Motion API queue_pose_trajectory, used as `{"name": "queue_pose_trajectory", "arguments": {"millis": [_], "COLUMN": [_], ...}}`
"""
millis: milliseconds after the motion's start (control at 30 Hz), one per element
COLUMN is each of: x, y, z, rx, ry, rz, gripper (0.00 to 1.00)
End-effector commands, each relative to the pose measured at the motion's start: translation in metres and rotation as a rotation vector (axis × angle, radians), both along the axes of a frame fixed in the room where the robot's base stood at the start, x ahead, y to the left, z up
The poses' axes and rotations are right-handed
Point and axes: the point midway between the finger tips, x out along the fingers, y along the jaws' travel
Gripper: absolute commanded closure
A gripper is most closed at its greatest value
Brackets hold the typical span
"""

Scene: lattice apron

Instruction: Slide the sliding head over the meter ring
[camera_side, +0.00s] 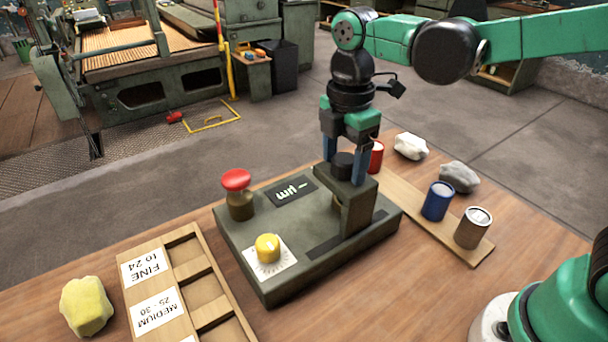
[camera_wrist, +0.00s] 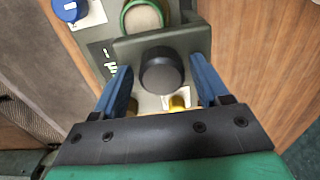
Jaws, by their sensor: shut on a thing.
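The sliding head (camera_side: 357,207) is a grey-green bracket with a black round knob on top, standing on the meter's flat body (camera_side: 310,235). My gripper (camera_side: 344,167) points down with its blue fingers shut on the head, one on each side. In the wrist view the fingers (camera_wrist: 162,66) flank the head (camera_wrist: 155,40) and its black knob (camera_wrist: 162,72). A green ring (camera_wrist: 129,20) around a pale round surface lies just beyond the head's edge at the top of that view. In the side view the ring is mostly hidden behind the head.
The meter carries a red button (camera_side: 237,180), a yellow knob (camera_side: 267,247) and a display (camera_side: 290,191). A wooden board with red, blue (camera_side: 437,201) and brown cans lies right. A labelled sorting tray (camera_side: 150,243) and yellow lump (camera_side: 87,306) stand left. Pale lumps (camera_side: 410,146) lie behind.

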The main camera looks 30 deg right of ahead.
Motion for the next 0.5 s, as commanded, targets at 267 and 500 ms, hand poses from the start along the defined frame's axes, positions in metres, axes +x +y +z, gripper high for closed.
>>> {"name": "queue_pose_trajectory", "arguments": {"millis": [267,500], "x": [0.000,0.000], "y": [-0.017,-0.030], "z": [-0.010,-0.010], "rx": [-0.001,0.000], "ry": [-0.015,-0.015], "rz": [-0.008,-0.009], "gripper": [0.57,0.58]}}
